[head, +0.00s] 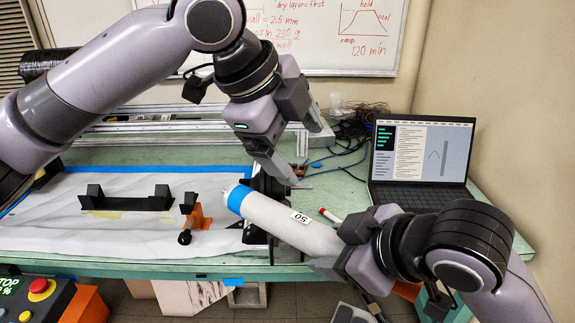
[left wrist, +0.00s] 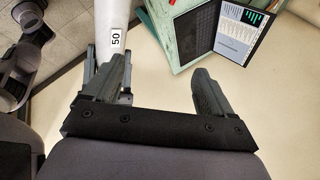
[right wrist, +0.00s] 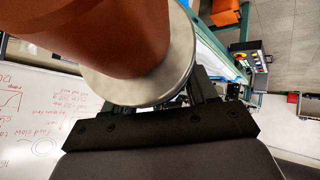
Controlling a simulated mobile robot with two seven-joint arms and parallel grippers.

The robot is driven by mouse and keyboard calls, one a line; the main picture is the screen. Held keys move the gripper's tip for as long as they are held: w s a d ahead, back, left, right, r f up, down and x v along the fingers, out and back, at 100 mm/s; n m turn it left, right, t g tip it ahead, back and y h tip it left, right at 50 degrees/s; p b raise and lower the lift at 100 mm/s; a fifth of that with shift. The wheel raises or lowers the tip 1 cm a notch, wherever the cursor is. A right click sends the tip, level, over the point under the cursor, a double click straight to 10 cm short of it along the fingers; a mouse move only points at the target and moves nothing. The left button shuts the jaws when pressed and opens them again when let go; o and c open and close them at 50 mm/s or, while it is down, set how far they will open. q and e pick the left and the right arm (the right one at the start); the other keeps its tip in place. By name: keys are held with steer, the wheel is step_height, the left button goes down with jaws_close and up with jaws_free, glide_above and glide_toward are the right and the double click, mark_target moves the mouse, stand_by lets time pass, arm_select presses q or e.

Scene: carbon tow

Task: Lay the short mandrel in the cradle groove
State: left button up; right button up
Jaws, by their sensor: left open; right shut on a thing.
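The mandrel, a pale grey tube (head: 285,225) with a blue band at its far left end and a "50" label, is held tilted above the table's front edge. My right gripper (head: 328,264) is shut on its near right end. That end fills much of the right wrist view as a grey rim (right wrist: 180,60) around a red-brown part, hiding the fingertips. My left gripper (head: 288,177) is open and empty just above the tube's blue end; in the left wrist view the tube (left wrist: 101,25) passes beyond one finger. The black cradle (head: 127,203) with two uprights lies on the white sheet, apart from the tube.
An orange and black tool (head: 196,218) stands right of the cradle. A black stand is partly hidden behind the tube. An open laptop (head: 421,160), cables (head: 360,120) and a red-capped marker (head: 330,215) occupy the right side. A red stop button (head: 40,287) is at lower left.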

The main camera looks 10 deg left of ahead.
mark_target(303, 221)
arm_select(q)
steer(key=s+m+g+y, duration=0.2)
steer(key=s+y, duration=0.1)
steer(key=s, duration=0.2)
steer(key=shift+t, duration=0.3)
steer(key=x, duration=1.2)
steer(key=shift+s+a+f, duration=0.15)
steer(key=shift+a+f, duration=0.05)
steer(key=shift+f, duration=0.2)
steer(key=c, duration=1.4)
steer(key=shift+r, duration=0.1)
jaws_close()
arm_select(e)
steer(key=o, duration=1.4)
